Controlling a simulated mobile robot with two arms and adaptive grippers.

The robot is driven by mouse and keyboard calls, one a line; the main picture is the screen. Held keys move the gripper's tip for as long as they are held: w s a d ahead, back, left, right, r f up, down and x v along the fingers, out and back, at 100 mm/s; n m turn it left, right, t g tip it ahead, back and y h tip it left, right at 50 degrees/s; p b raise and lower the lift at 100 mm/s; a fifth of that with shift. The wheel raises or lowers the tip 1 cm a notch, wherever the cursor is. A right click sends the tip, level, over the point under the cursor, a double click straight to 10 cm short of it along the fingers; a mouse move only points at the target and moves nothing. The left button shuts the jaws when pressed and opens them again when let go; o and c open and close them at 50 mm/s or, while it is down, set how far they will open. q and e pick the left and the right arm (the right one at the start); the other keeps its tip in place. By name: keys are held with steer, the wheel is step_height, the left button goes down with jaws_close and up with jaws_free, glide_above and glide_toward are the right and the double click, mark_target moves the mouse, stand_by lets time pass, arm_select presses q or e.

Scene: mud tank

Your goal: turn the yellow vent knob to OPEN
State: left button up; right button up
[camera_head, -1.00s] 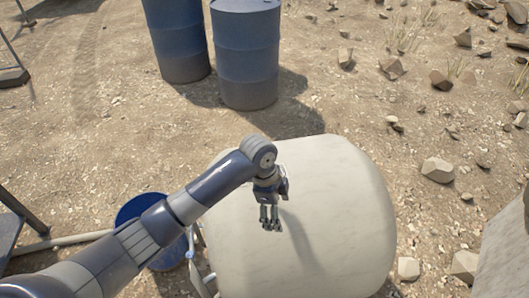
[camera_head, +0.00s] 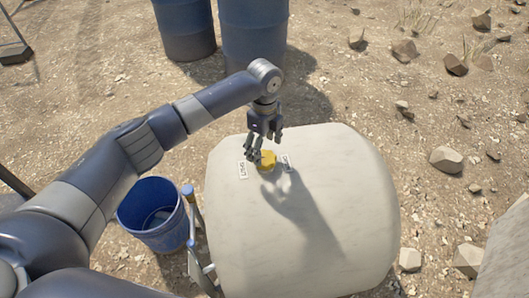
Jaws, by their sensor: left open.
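The yellow vent knob (camera_head: 267,160) sits on top of the pale tank (camera_head: 330,240), near its far left part. A small white label (camera_head: 243,170) is to its left and another (camera_head: 287,163) to its right; their lettering is too small to read surely. My left gripper (camera_head: 254,158) is open, fingers pointing down, just at the left side of the knob. A finger overlaps the knob's edge in the picture; I cannot tell whether they touch. My right gripper is not in view.
A blue bucket (camera_head: 155,215) stands on the ground left of the tank, beside pipework with a blue handle (camera_head: 188,190). Two blue drums (camera_head: 253,35) stand behind. Rocks (camera_head: 445,160) lie on the open dirt at right. A pale block (camera_head: 505,255) is at the right edge.

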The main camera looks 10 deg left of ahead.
mark_target(264, 157)
arm_select(q)
steer(key=shift+f, duration=2)
steer(key=c, duration=1.1)
